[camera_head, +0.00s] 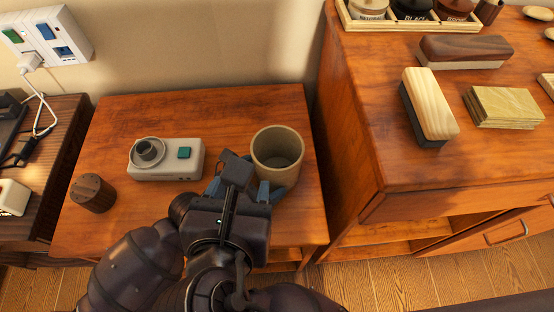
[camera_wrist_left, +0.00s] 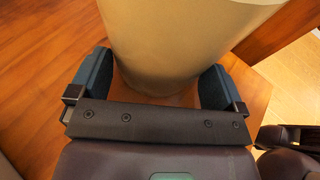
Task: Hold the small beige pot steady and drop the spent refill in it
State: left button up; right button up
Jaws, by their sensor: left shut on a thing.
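The small beige pot (camera_head: 277,148) stands upright near the right edge of the low wooden table. Its inside looks empty in the part that shows. My left gripper (camera_head: 257,188) is at the pot's near left side. In the left wrist view, its two blue fingers (camera_wrist_left: 152,85) lie on either side of the pot's wall (camera_wrist_left: 175,45), shut on it. I cannot make out a separate spent refill. A pale grey device (camera_head: 180,160) with a round dark part (camera_head: 148,151) and a green button lies left of the pot. My right gripper is not seen.
A ribbed brown wooden cylinder (camera_head: 92,193) stands at the table's left. A taller wooden cabinet (camera_head: 375,165) rises right of the pot, with brushes (camera_head: 429,105) on it. A wall socket panel (camera_head: 45,38) is at the back left. The table (camera_head: 215,100) behind the device is clear.

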pick_arm(q)
jog(key=o, duration=0.3)
jog(key=shift+o, duration=0.2)
jog(key=v, duration=1.2)
jog(key=shift+r, duration=0.1)
